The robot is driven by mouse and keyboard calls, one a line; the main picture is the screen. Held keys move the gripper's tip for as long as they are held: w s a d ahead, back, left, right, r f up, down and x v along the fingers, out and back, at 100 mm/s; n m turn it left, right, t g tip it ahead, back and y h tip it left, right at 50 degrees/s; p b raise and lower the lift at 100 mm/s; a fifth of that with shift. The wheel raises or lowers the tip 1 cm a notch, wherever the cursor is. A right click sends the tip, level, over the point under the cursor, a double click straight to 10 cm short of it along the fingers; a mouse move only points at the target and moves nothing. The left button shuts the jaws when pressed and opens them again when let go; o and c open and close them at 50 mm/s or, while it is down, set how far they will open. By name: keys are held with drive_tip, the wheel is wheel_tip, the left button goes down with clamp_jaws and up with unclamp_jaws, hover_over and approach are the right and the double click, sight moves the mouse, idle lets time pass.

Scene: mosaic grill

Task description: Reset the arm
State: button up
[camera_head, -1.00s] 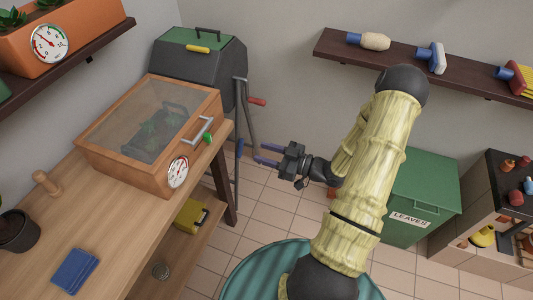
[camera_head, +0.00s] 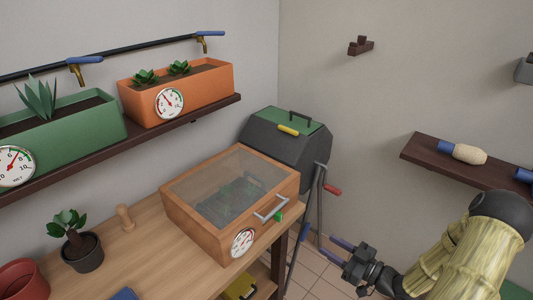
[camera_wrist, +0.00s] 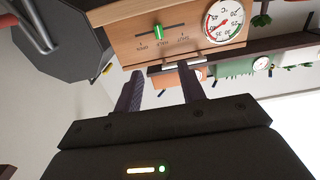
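My gripper (camera_head: 335,248) is at the lower right in the head view, to the right of the workbench and in front of the grill's legs. In the wrist view my gripper (camera_wrist: 160,90) also shows two dark fingers apart and empty. My arm (camera_head: 465,250) reaches in from the lower right corner, bent at a dark joint. The wooden glass-topped box (camera_head: 230,200) stands on the bench to the left of the gripper; its front with slider and dial fills the top of the wrist view (camera_wrist: 180,35).
The grey grill (camera_head: 285,145) with a green lid panel stands in the corner behind the box. A shelf with planters (camera_head: 185,90) runs along the left wall. Another shelf (camera_head: 430,158) hangs at right. A potted plant (camera_head: 82,250) stands on the wooden bench (camera_head: 150,250).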

wheel_tip(320, 180, up, 9)
drive_tip(key=w+m+g+h+p, duration=0.25)
drive_tip(key=g+h+p, duration=0.4)
drive_tip(key=h, duration=0.45)
drive_tip(key=s+a+r+m+g+h+p, duration=0.1)
drive_tip(key=s+a+r+m+g+p, duration=0.2)
drive_tip(key=s+a+r+m, duration=0.3)
drive_tip(key=s+a+r+p, duration=0.1)
drive_tip(key=s+r, duration=0.4)
drive_tip(key=s, duration=0.3)
drive_tip(key=shift+a+r+g+h+p, duration=0.2)
drive_tip(key=shift+a+g+h+p, duration=0.05)
drive_tip(key=shift+g+h+p, duration=0.15)
drive_tip(key=shift+m, duration=0.25)
